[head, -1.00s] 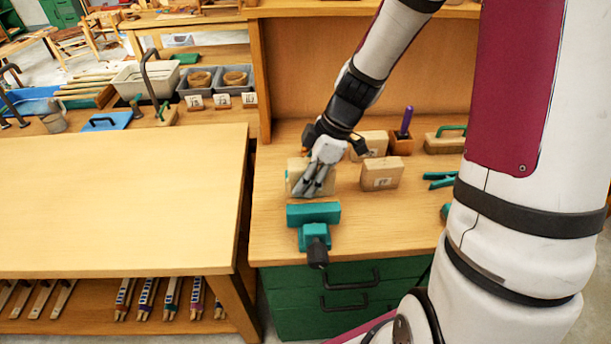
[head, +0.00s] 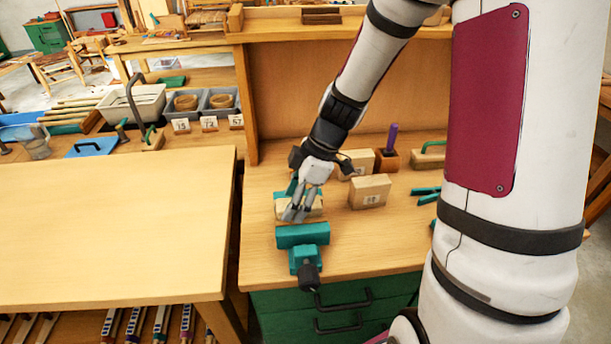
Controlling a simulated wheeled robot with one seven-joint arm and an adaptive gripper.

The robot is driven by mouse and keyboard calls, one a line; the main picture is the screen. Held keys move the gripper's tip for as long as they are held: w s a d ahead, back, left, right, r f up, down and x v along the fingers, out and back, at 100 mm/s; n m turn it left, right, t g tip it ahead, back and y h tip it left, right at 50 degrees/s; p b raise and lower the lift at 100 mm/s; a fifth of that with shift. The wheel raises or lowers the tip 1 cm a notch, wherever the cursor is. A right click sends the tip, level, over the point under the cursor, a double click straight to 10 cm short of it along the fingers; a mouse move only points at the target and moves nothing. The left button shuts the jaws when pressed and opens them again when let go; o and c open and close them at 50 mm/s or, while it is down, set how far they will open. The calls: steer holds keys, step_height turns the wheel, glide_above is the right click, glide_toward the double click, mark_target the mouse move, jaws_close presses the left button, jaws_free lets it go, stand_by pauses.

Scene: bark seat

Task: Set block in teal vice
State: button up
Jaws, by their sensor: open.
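The teal vice (head: 302,236) stands on the workbench, with its front jaw and dark-ended screw towards me and more teal showing behind. A pale wooden block (head: 314,207) sits between the front jaw and the teal part behind, its lower part hidden by the front jaw. My gripper (head: 296,214) is open, pointing down at the block, with its grey fingers in front of the block's near face. I cannot tell whether the fingers still touch it.
Another labelled wooden block (head: 369,191) stands to the right, with one more behind it. A wooden holder (head: 387,160) with a purple-handled tool and teal tools (head: 426,194) lie further right. A bare table (head: 110,225) is at left.

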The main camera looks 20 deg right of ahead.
steer(key=v, duration=1.1)
steer(key=s+a+r+m+t+h, duration=0.1)
steer(key=s+r+m+h, duration=0.1)
steer(key=s+r+m, duration=0.3)
steer(key=s+a+r+m+t+h, duration=0.2)
steer(key=s+r+m, duration=0.4)
steer(key=s+m, duration=0.3)
steer(key=s, duration=0.4)
steer(key=shift+a+t, duration=0.3)
